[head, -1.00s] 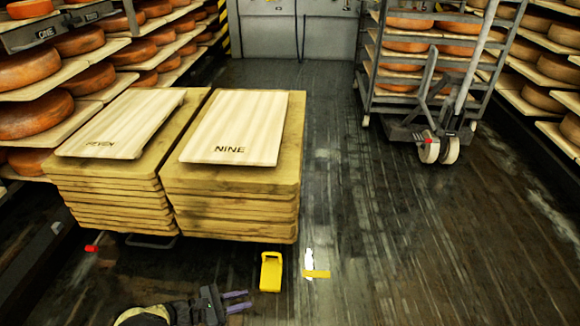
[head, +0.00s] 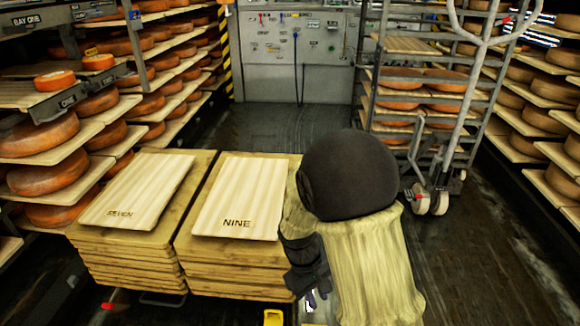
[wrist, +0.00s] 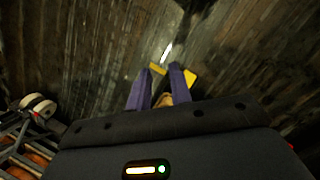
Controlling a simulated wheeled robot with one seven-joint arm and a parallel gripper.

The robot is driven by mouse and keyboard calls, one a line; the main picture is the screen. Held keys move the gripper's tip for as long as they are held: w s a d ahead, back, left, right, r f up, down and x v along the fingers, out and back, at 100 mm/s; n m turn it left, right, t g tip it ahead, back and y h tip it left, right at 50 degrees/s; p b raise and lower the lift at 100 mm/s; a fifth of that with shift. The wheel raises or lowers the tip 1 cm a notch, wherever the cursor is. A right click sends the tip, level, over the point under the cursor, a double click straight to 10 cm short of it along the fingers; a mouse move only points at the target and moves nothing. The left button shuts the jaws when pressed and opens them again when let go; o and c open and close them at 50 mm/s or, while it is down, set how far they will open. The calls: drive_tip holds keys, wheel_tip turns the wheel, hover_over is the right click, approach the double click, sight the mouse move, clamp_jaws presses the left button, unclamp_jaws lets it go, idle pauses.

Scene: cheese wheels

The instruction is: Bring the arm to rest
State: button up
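My arm, with a beige sleeve and a dark round joint, rises in the head view right of the board stacks. My gripper (wrist: 161,72) shows in the wrist view with two purple fingers apart and nothing held between them. It points down toward the dark floor. Beyond the fingertips, a small white thing (wrist: 167,51) lies on the floor, with yellow (wrist: 190,78) partly hidden beside the right finger.
Two stacks of boards, topped by the SEVEN board (head: 138,192) and the NINE board (head: 238,196), stand left of my arm. A wheeled rack (head: 372,100) stands behind right. Cheese shelves line both sides. A yellow object (head: 273,318) sits at the bottom edge.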

drive_tip(key=s+d+r+m+t+y+p, duration=0.1)
drive_tip(key=s+d+r+m+p, duration=0.15)
drive_tip(key=r, duration=0.35)
drive_tip(key=s+d+r+m+t+y+p, duration=0.1)
drive_tip(key=s+d+r+m+t+p, duration=0.1)
drive_tip(key=d+r+p, duration=0.35)
drive_tip(key=s+d+r+m+t+y+p, duration=0.1)
drive_tip(key=s+r+m+p, duration=0.15)
drive_tip(key=r, duration=0.55)
drive_tip(key=w+p+v, duration=0.2)
drive_tip(key=p+v, duration=0.9)
drive_tip(key=p, duration=0.1)
drive_tip(key=w+r+p+v, duration=0.1)
drive_tip(key=w+p+v, duration=0.2)
drive_tip(key=p+v, duration=0.8)
drive_tip(key=w+p+v, duration=0.3)
drive_tip(key=p+v, duration=0.9)
drive_tip(key=v, duration=0.1)
drive_tip(key=shift+w+a+r+p, duration=0.3)
drive_tip(key=shift+w+r+p, duration=0.05)
drive_tip(key=shift+r, duration=0.2)
